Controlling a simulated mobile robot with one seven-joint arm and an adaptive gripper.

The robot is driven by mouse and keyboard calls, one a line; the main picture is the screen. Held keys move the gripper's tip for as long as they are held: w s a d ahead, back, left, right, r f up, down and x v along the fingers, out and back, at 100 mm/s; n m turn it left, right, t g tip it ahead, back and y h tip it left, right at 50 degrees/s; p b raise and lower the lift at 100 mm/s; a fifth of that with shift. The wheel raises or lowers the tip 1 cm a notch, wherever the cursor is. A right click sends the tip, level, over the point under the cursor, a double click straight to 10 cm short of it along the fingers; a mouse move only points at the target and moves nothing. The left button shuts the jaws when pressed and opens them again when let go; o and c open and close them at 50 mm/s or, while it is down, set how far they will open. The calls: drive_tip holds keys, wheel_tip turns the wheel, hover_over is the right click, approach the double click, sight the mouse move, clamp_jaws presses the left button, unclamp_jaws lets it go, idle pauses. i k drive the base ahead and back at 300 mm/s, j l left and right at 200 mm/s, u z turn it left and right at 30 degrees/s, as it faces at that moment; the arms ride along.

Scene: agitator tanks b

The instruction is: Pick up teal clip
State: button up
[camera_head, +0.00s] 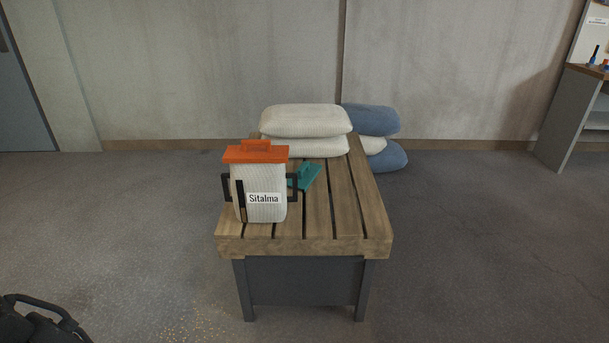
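The teal clip (306,176) lies on the slatted wooden table, just behind and to the right of a white woven bag. Its left part is hidden by the bag's dark side handle. My gripper (38,318) seems to show only as a dark part at the bottom left corner, cut off by the frame edge. It is far from the clip, and its fingers cannot be made out.
The white bag (262,205), labelled Sitalma, stands upright with an orange clip (255,152) across its top. White sacks (305,121) lie at the table's (345,245) far end, with blue sacks (377,121) beside them.

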sight(307, 171)
drive_tip(key=i+j+z, duration=1.15)
drive_tip(key=j, duration=0.2)
